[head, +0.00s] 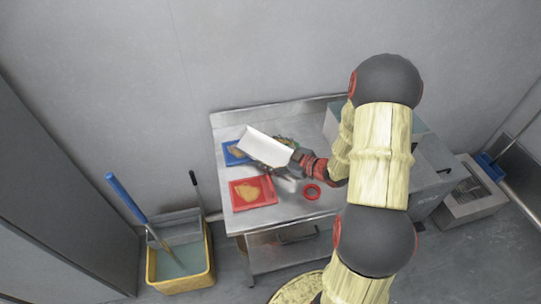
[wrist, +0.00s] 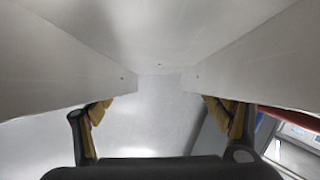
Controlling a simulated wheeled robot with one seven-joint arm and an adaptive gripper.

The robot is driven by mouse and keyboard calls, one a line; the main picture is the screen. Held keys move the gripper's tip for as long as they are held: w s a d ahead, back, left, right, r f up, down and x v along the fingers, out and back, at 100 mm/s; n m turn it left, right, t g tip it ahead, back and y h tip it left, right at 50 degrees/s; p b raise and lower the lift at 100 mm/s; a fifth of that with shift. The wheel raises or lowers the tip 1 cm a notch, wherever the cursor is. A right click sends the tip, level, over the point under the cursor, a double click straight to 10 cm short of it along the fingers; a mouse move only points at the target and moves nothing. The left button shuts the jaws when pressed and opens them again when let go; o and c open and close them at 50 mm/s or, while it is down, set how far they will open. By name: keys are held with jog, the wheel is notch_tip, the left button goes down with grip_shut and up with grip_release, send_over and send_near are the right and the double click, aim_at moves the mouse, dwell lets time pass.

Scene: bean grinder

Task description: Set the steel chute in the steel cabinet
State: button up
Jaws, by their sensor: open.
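The steel chute (head: 268,146) is a pale, open channel, tilted above the back left part of the steel table. In the wrist view the chute (wrist: 160,35) fills the upper picture, its two side walls running down toward my fingers. My gripper (head: 285,168) is at the chute's lower right side in the head view. In the wrist view my gripper (wrist: 162,110) has its fingers spread wide, one near each wall. I cannot tell whether they touch it. A grey steel box (head: 437,168), perhaps the steel cabinet, stands at the table's right, partly hidden by my arm.
A yellow mop bucket (head: 183,284) stands on the floor at left. A grey bin (head: 470,203) stands at right.

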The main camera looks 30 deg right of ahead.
jog(key=shift+c, duration=0.6)
jog(key=c, duration=1)
jog(key=shift+c, duration=0.7)
jog(key=shift+r, duration=0.15)
jog(key=shift+c, duration=0.4)
